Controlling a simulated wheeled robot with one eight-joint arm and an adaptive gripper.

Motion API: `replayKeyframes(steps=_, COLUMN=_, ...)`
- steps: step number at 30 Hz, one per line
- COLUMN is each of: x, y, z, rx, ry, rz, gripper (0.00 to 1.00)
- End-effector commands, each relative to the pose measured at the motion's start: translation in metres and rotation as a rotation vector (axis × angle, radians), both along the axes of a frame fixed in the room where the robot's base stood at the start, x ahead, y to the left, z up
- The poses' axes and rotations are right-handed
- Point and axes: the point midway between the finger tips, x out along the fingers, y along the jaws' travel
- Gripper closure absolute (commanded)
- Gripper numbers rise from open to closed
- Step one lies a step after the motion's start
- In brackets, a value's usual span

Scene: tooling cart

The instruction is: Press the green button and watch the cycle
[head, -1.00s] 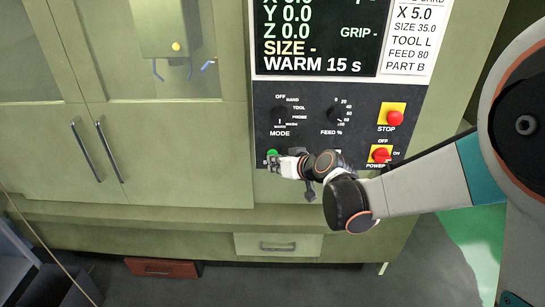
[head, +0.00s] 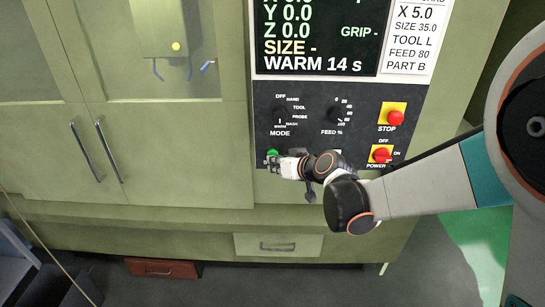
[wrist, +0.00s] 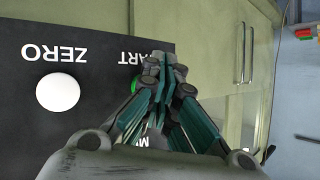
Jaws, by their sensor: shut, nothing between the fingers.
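The green button (head: 272,154) is at the lower left of the machine's dark control panel (head: 300,98). A sliver of it also shows in the wrist view (wrist: 136,84), mostly hidden behind my fingers. My gripper (head: 274,165) is shut and empty, with its fingertips at the green button; I cannot tell whether they touch it. The screen (head: 318,40) above the panel reads "WARM 14 s", "SIZE -" and "GRIP -".
A white ZERO button (wrist: 58,92) is beside the green one. The red STOP button (head: 395,118), the red POWER switch (head: 381,155), and the MODE (head: 280,115) and FEED knobs (head: 335,115) share the panel. Double doors (head: 100,150) are closed at left.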

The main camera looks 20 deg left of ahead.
Motion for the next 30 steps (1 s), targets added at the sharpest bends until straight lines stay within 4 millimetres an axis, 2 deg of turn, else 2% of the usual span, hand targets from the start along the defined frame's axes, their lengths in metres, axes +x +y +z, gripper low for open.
replayKeyframes(steps=6, x=-0.011, y=-0.002, z=-0.002, rx=0.0, ry=0.001, rz=0.001, gripper=1.0)
replayKeyframes(steps=19, x=-0.015, y=-0.003, z=-0.002, rx=0.0, ry=0.002, rz=0.002, gripper=1.0)
replayKeyframes(steps=30, x=-0.045, y=-0.01, z=-0.002, rx=-0.002, ry=0.002, rz=0.003, gripper=1.0)
